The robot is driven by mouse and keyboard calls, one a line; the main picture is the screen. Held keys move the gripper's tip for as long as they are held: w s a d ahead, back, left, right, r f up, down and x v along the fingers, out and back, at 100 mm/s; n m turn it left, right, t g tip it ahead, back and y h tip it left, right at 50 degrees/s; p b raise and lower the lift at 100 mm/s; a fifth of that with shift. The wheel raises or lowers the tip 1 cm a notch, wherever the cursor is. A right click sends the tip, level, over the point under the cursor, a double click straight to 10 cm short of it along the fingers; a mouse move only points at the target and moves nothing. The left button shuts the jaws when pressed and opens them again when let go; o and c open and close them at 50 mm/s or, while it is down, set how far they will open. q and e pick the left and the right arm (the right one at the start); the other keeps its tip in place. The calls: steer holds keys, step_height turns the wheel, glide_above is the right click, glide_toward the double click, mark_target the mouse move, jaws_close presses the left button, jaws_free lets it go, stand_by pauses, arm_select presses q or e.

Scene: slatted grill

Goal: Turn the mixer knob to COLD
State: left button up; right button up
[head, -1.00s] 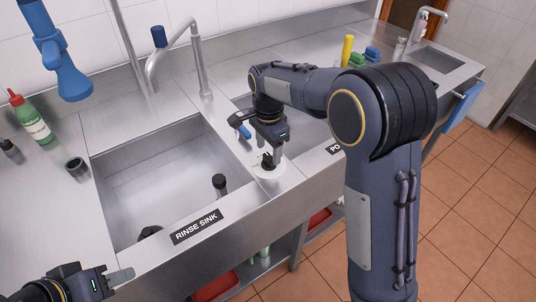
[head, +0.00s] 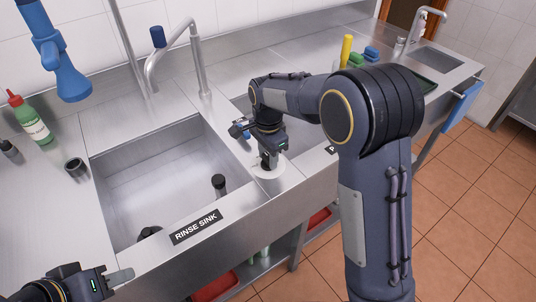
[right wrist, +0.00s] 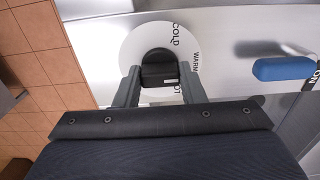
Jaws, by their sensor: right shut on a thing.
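The mixer knob (right wrist: 159,66) is black and sits on a round white dial (right wrist: 129,48) lettered COLD, WARM and HOT. In the right wrist view COLD is at the dial's upper right, WARM at the right and HOT at the lower right, partly covered. A pale mark on the knob shows near HOT. My right gripper (right wrist: 160,88) is shut on the knob, one finger on each side. In the head view the dial (head: 266,172) is on the counter front beside the rinse sink. My left gripper (head: 122,276) is at the lower left, away from the knob; its jaw opening is unclear.
The rinse sink (head: 150,190) lies left of the dial, with a tall faucet (head: 198,65) behind it. A blue handle (right wrist: 284,69) is right of the dial in the right wrist view. A green bottle (head: 32,120) stands at the left. A blue sprayer (head: 62,60) hangs above.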

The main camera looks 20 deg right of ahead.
steer(key=shift+n, duration=0.4)
steer(key=shift+n+p, duration=0.3)
steer(key=shift+n, duration=0.6)
steer(key=n, duration=0.3)
steer(key=shift+n, duration=0.3)
steer(key=n+p, duration=0.1)
steer(key=n, duration=0.5)
steer(key=o, duration=1)
steer(key=shift+r, duration=0.1)
